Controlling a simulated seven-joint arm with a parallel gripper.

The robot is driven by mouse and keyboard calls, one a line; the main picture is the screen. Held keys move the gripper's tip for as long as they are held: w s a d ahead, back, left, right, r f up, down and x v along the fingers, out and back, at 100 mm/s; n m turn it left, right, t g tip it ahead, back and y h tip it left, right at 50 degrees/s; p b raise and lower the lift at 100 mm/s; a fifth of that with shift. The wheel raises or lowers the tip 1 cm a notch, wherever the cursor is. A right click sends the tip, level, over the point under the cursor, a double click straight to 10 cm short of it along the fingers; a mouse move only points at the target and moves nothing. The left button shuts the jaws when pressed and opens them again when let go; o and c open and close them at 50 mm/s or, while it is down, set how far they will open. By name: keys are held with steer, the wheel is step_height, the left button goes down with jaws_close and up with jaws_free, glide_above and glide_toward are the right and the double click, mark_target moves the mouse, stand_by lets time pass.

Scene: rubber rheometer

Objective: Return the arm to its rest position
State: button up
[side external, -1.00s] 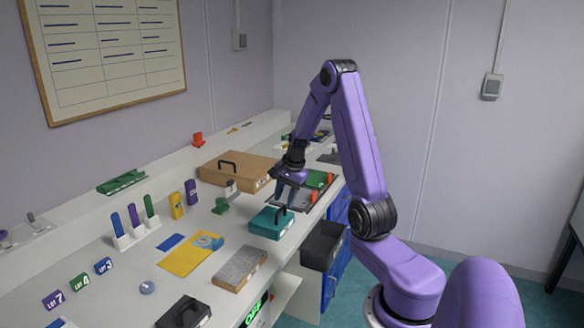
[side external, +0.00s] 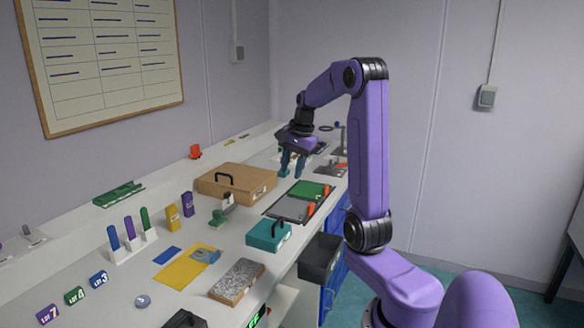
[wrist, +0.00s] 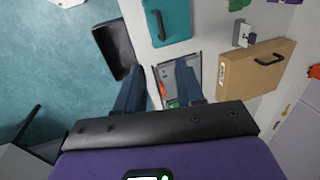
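My gripper (side external: 291,171) hangs fingers-down in the air at the far part of the bench, in the side view. Its two blue-grey fingers are apart with nothing between them, as the wrist view also shows for my gripper (wrist: 160,75). My arm's purple upper link stands nearly upright, and the forearm reaches left from the raised elbow. The fingertips appear above the bench, beyond the tray with green and grey plates (side external: 291,207); their exact height is hard to tell.
A brown case (side external: 236,184) lies left of my gripper. A teal case (side external: 268,235) sits nearer, with a dark open bin (side external: 320,258) off the bench's front edge. Small items stand at the far end of the bench. The air above the bench is clear.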

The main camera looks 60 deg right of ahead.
steer(key=shift+a, duration=0.1)
stand_by(0.3)
steer(key=s+a+f+n+g+y, duration=0.1)
steer(key=a+f+n, duration=0.1)
steer(key=a+n, duration=1.7)
steer(key=s+a+f+n, duration=0.2)
steer(key=s+a+n, duration=0.4)
steer(key=s, duration=0.4)
steer(key=s+a+f+n+g, duration=0.1)
steer(key=s+a+n, duration=0.4)
steer(key=s+a, duration=0.4)
steer(key=shift+s+f+n+h, duration=0.3)
steer(key=shift+s+f+n, duration=0.1)
steer(key=shift+s, duration=0.2)
steer(key=shift+a, duration=0.1)
